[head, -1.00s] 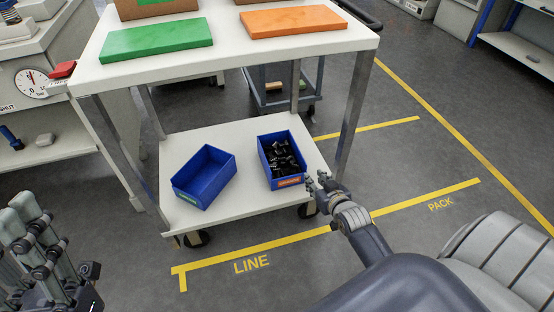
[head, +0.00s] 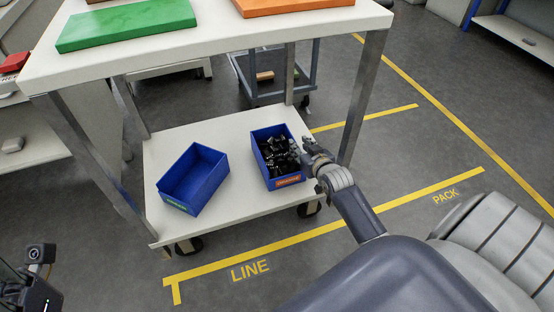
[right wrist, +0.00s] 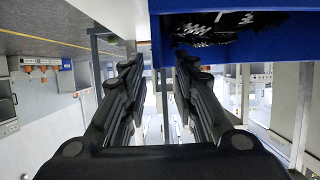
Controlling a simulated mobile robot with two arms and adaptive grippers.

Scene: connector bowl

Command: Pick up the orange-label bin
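The orange-label bin (head: 255,158) is a blue open box on the right side of the cart's lower shelf, with an orange label on its front and black connectors inside. My right gripper (head: 312,152) is at its right wall. In the right wrist view the two fingers of my right gripper (right wrist: 157,68) are apart, and the blue bin (right wrist: 280,48) fills the upper right. Its edge shows between and beyond the fingertips; I cannot tell whether they touch it. My left gripper's fingers are out of view; only a bit of that arm shows at the lower left.
An empty blue bin with a green label (head: 207,190) stands to the left on the white lower shelf (head: 232,203). The white tabletop (head: 215,38) above bears a green panel (head: 125,24) and an orange panel (head: 290,3). A metal leg (head: 362,98) rises right of my gripper.

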